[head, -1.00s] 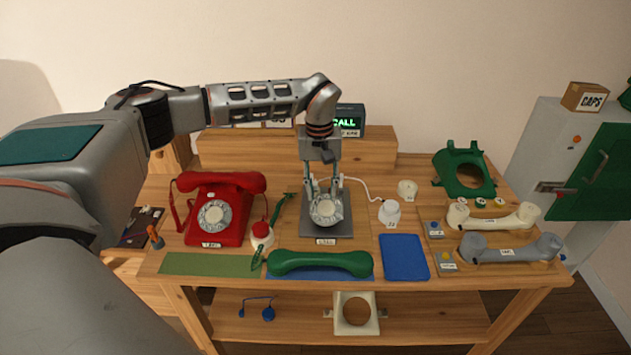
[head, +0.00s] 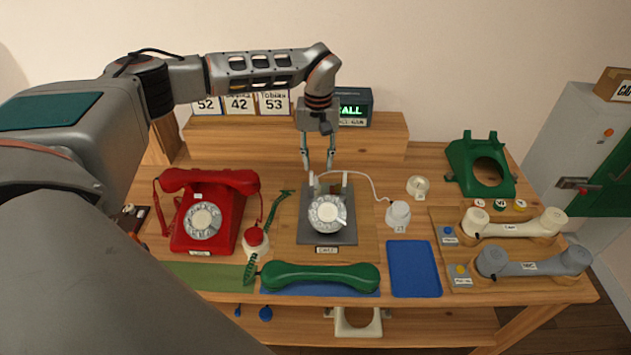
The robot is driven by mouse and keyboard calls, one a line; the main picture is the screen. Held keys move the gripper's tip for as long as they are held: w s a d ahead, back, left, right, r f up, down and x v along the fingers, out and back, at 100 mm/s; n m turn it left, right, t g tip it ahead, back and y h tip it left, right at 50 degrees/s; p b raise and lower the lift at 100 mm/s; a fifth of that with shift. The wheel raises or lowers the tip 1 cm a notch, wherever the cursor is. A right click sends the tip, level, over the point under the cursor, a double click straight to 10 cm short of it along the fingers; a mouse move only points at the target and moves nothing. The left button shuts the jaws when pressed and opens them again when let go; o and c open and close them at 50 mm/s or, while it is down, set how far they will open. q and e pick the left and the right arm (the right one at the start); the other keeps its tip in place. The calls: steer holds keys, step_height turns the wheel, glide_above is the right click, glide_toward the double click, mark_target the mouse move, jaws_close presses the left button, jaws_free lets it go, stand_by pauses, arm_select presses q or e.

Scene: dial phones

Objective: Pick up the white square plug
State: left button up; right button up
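My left gripper (head: 318,167) points down above the back of the grey dial base (head: 328,242), its two fingertips apart and nothing visible between them. The base carries a white dial (head: 327,212) and two upright white prongs. A white cord (head: 370,181) runs from behind the base to a small white piece (head: 398,215) with a tag, to the right. I cannot tell whether that piece is the square plug; its outline looks rounded. Another small white piece (head: 418,186) stands behind it. My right gripper is not in view.
A red phone (head: 207,215) stands left, with a red-topped white piece (head: 256,243) beside it. A green handset (head: 320,277) lies in front, next to a blue mat (head: 414,268). Cream (head: 514,226) and grey (head: 534,264) handsets and a green phone body (head: 482,167) are right.

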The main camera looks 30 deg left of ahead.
mark_target(315, 178)
arm_select(q)
steer(key=f, duration=0.6)
steer(key=shift+s+a, duration=0.15)
steer(key=shift+s, duration=0.2)
jaws_close()
